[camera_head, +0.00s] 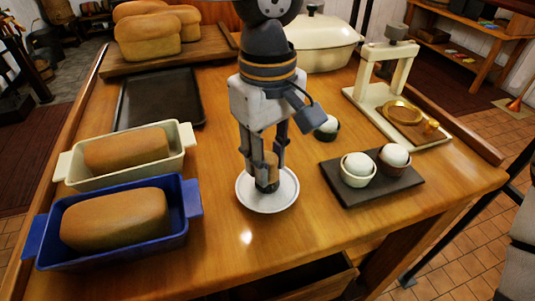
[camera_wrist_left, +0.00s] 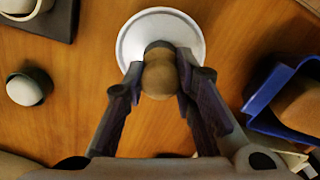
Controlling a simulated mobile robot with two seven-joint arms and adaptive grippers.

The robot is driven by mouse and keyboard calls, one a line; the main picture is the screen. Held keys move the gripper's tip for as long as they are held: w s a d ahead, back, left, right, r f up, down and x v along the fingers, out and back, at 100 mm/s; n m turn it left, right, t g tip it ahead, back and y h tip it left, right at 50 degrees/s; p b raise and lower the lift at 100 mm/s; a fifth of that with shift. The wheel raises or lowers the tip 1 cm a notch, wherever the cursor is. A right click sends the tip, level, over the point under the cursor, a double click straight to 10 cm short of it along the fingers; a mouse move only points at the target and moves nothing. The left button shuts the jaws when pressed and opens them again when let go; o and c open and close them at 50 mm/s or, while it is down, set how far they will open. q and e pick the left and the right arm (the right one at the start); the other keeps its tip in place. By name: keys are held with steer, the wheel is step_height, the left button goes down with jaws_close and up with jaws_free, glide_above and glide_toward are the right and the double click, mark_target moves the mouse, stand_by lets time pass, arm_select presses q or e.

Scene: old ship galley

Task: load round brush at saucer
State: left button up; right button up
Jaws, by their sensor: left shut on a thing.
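My left gripper (camera_head: 266,168) reaches straight down over the small white saucer (camera_head: 243,201) in the middle of the table. Its fingers are shut on the round brush (camera_head: 267,178), which has a brown wooden top and a dark lower end. The brush looks upright over the saucer's middle; I cannot tell if its lower end touches the saucer. In the left wrist view the brush (camera_wrist_left: 159,76) sits between the fingertips (camera_wrist_left: 159,92), with the saucer (camera_wrist_left: 128,38) beyond it. My right gripper is not in view.
Left are a blue loaf pan (camera_head: 191,209) and a cream loaf pan (camera_head: 187,137). A dark tray (camera_head: 398,186) with two cups holding white balls is right. A dark cup (camera_head: 327,136) stands behind. A cream press (camera_head: 361,101) is farther right. Front-centre tabletop is clear.

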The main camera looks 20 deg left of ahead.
mark_target(267, 157)
arm_select(q)
steer(key=shift+f, duration=0.4)
stand_by(0.9)
steer(key=shift+r, duration=3.55)
